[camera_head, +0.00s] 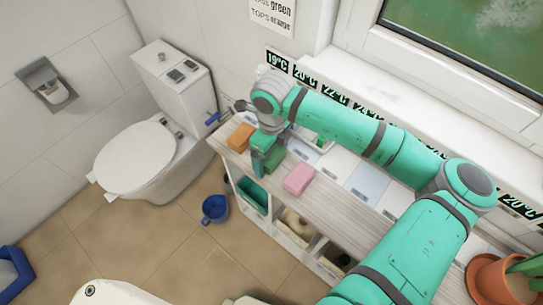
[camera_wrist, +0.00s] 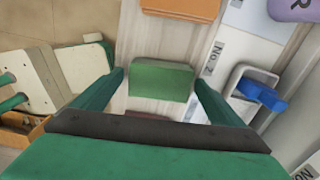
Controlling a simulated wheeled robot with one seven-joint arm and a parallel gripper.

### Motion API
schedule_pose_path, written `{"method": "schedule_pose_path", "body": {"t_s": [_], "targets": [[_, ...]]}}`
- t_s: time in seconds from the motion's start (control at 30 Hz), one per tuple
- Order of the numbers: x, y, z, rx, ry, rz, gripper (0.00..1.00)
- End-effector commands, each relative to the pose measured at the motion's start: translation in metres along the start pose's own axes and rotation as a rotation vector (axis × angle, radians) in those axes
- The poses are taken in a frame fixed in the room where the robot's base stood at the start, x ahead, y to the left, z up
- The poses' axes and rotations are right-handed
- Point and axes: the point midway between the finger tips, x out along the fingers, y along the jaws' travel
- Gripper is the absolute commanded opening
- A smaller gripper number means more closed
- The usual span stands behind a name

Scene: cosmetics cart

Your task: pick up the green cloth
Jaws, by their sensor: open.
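The green cloth (camera_wrist: 160,80) lies on the pale wooden cart top as a small folded block. In the wrist view it sits between and just beyond the two fingertips of my gripper (camera_wrist: 158,78). My gripper is open, with one finger on each side of the cloth, and holds nothing. In the head view my gripper (camera_head: 262,158) is over the left end of the cart, and the cloth (camera_head: 275,157) shows partly beside it. I cannot tell whether the fingers touch the cloth.
An orange block (camera_head: 241,137) and a pink block (camera_head: 299,179) lie on the cart top (camera_head: 330,197) on either side. White labelled boxes (camera_head: 367,184) stand along its back. A blue-handled item (camera_wrist: 262,95) is right of my gripper. A toilet (camera_head: 140,160) stands left.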

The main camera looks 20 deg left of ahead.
Motion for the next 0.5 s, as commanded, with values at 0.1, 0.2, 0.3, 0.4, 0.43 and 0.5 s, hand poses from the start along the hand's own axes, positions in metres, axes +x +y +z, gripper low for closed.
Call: {"method": "schedule_pose_path", "body": {"t_s": [0.1, 0.2, 0.3, 0.4, 0.43, 0.5], "targets": [[-0.0001, -0.0001, 0.0000, 0.000, 0.000, 0.000, 0.92], [-0.0002, -0.0001, 0.0000, 0.000, 0.000, 0.000, 0.75], [-0.0002, 0.0000, 0.0000, 0.000, 0.000, 0.000, 0.52], [-0.0003, -0.0001, 0.0000, 0.000, 0.000, 0.000, 0.48], [-0.0003, -0.0001, 0.0000, 0.000, 0.000, 0.000, 0.48], [-0.0004, -0.0001, 0.0000, 0.000, 0.000, 0.000, 0.48]]}}
